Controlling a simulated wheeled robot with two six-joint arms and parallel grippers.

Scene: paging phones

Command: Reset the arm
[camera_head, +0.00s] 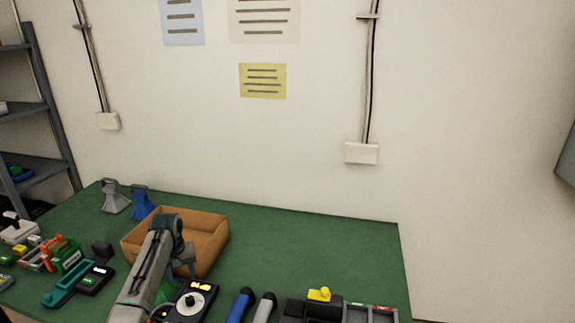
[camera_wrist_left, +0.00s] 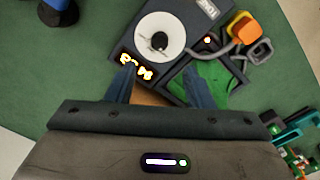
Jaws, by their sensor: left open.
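My left arm reaches in over the table from the lower left in the head view, and its gripper (camera_head: 187,268) points down in front of the brown box. In the left wrist view the two dark fingers of my left gripper (camera_wrist_left: 160,82) are apart with nothing held between them. Just beyond the fingertips is a dark device (camera_wrist_left: 158,32) with a round white dial and a lit display. The same device (camera_head: 191,300) shows in the head view, partly hidden by my arm. My right gripper is not in view.
The open brown box (camera_head: 217,238) stands on the green table (camera_head: 310,245). A blue-handled tool (camera_head: 240,305), a grey-handled tool (camera_head: 265,307) and a dark tray (camera_head: 382,314) lie at the front. Coloured parts crowd the left side. The back right of the table is clear.

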